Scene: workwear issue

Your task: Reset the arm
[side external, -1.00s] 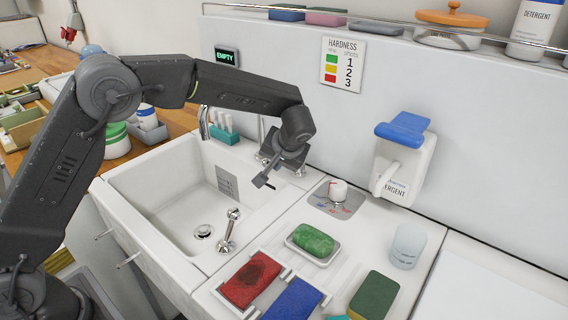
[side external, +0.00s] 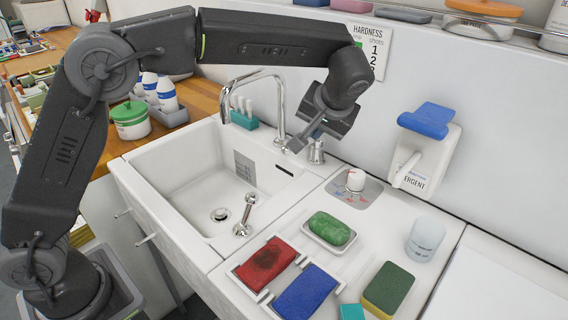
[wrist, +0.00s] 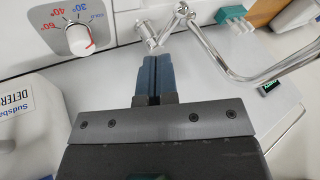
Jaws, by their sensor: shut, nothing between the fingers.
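My gripper (side external: 302,146) is above the back right corner of the white sink (side external: 186,207), close to the chrome faucet (side external: 282,98) in the side view. In the wrist view its two blue-grey fingers (wrist: 154,62) lie side by side, shut and empty. Past the fingertips in that view is a chrome tap fitting (wrist: 160,30). I cannot tell whether the fingers are clear of it or touching.
The temperature dial (side external: 355,181) and the detergent dispenser (side external: 418,172) with its blue lever stand to the right.

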